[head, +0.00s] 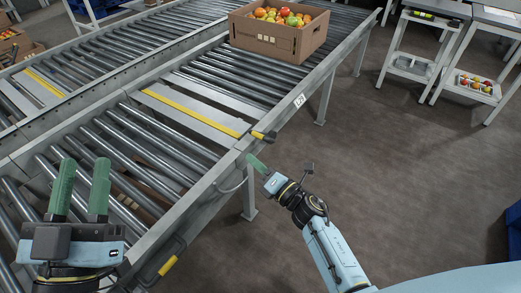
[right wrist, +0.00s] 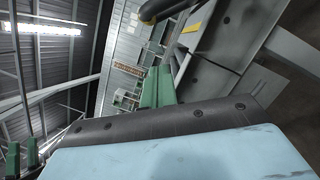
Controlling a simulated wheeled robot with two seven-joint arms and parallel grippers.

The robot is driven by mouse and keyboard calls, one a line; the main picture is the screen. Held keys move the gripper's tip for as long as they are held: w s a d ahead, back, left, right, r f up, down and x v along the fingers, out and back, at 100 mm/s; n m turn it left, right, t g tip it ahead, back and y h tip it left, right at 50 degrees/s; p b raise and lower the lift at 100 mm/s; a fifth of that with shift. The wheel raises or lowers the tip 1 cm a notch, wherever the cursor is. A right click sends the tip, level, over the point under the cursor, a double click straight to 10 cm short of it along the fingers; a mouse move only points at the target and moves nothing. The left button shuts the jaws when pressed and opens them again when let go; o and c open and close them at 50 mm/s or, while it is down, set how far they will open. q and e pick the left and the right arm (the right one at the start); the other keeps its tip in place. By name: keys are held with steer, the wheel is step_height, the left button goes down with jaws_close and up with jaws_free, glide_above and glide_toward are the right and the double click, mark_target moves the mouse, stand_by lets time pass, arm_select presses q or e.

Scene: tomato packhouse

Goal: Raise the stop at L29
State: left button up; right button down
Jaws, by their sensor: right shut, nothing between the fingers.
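The L29 label (head: 299,100) is on the near conveyor's side rail. Close to it, a plate with a yellow strip (head: 195,108) lies across the conveyor between rollers; it looks flat. A yellow-and-black lever handle (head: 264,135) sticks out from the rail at its end. My left gripper (head: 81,188) is open and empty over the rollers.
A cardboard box (head: 265,38) of tomatoes stands on the rollers beyond the plate. Another yellow-tipped lever (head: 168,265) is on the rail at lower left. A parallel conveyor with its own yellow strip (head: 44,82) runs behind. Floor (head: 400,150) to the right is clear.

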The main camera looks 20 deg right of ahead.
steer(key=shift+w+d+r, duration=1.1)
steer(key=shift+w+r, duration=0.05)
steer(key=shift+w, duration=0.2)
steer(key=shift+r, duration=0.1)
